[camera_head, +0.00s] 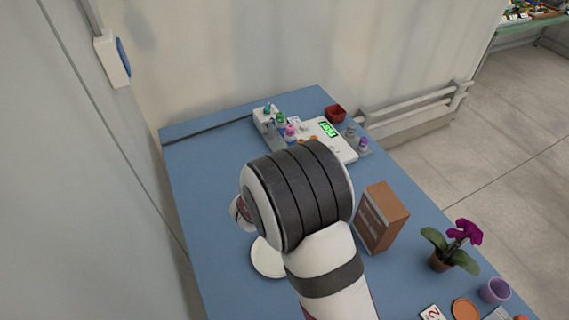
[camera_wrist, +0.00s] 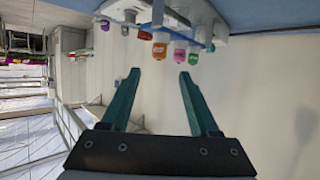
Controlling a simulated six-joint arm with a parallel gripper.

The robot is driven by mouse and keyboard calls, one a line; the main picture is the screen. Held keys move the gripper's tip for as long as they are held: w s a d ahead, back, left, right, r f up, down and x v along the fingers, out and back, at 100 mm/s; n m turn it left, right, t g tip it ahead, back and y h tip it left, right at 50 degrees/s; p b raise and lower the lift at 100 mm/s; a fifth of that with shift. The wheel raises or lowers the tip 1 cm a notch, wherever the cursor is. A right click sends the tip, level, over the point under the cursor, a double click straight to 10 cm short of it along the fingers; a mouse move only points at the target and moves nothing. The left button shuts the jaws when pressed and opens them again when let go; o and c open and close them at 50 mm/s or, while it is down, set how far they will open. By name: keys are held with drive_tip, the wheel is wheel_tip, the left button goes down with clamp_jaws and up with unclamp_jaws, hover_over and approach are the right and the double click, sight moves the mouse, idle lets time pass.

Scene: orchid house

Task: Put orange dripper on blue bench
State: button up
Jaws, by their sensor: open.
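The orange dripper (camera_wrist: 159,50) shows in the wrist view, where the scene appears upside down. It is in a row of small coloured bottles, next to a pink one (camera_wrist: 179,55). It lies just beyond my gripper (camera_wrist: 160,75), whose teal fingers are open with nothing between them. In the head view my arm hides the gripper. Small orange shapes (camera_head: 303,141) show beside the pink bottle there, but I cannot tell whether one is the dripper. The blue bench (camera_head: 202,200) fills much of the head view.
A white device with a green display (camera_head: 328,129) stands by the bottles, near a red pot (camera_head: 335,113). A wooden drawer box (camera_head: 381,216), an orchid (camera_head: 440,260) and a purple pot (camera_head: 495,290) stand to the right. The bench's left side is clear.

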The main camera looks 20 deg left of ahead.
drive_tip(key=s+d+r+m+g+y, duration=0.1)
drive_tip(key=s+d+r+g, duration=0.3)
drive_tip(key=s+d, duration=0.4)
drive_tip(key=s+d+r+m+g+y, duration=0.2)
drive_tip(key=s+d+g, duration=0.4)
drive_tip(key=s, duration=0.8)
drive_tip(key=d+r, duration=0.1)
drive_tip(key=d, duration=0.2)
drive_tip(key=shift+d+r+g, duration=0.15)
drive_tip(key=shift+r+g, duration=0.15)
drive_tip(key=shift+r, duration=0.1)
drive_tip(key=shift+o, duration=0.4)
drive_tip(key=s+d+m+g+h, duration=0.1)
drive_tip(key=s+d+m+g, duration=0.1)
drive_tip(key=s+d, duration=0.4)
drive_tip(key=s+g, duration=0.1)
drive_tip(key=s, duration=0.4)
drive_tip(key=shift+s+m, duration=0.3)
drive_tip(key=shift+s, duration=0.1)
